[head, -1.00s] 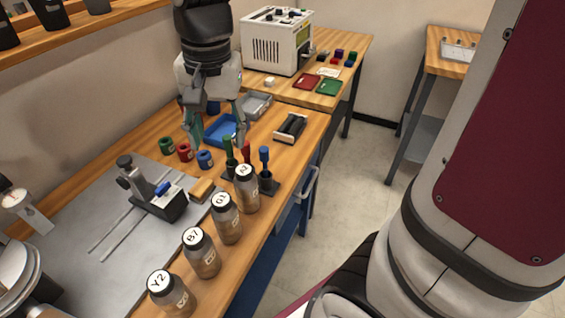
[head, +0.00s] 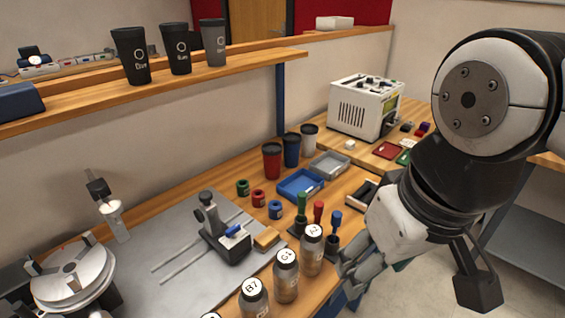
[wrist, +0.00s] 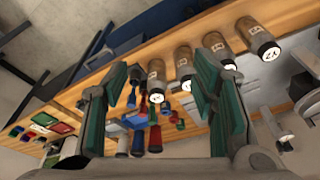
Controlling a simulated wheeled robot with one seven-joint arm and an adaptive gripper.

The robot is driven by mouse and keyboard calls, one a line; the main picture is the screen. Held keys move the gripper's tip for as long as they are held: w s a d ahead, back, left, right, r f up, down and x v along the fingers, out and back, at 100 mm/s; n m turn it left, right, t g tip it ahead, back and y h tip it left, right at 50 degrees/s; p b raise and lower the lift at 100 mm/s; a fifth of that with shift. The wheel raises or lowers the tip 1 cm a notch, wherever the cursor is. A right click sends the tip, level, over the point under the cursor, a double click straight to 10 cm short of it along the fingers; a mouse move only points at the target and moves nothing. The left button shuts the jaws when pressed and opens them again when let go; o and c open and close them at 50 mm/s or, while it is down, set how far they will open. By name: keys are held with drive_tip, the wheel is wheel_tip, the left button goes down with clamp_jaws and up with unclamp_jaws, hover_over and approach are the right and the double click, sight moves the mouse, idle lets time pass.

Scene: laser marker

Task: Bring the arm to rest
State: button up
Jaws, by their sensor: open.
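My arm and gripper (head: 352,276) are in the right half of the head view. The arm is bent, and the gripper hangs beside the bench's front edge, just right of the bottles. In the wrist view my gripper (wrist: 160,85) shows two green-padded fingers spread apart with nothing between them. The bench items beyond the fingers appear tilted there. In the head view the fingertips are partly overlapped and hard to make out.
Capped bottles (head: 286,277) stand along the bench's front edge, close to the gripper. Behind are stamp-like tools (head: 318,212), a blue tray (head: 300,185), a grey tray (head: 330,164) and a white machine (head: 362,107). A shelf with dark cups (head: 176,50) runs at upper left.

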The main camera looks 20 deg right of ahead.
wheel_tip(320, 180, up, 8)
drive_tip(key=t+p, duration=0.1)
drive_tip(key=p, duration=0.5)
drive_tip(key=shift+f+t, duration=0.15)
drive_tip(key=shift+t, duration=0.15)
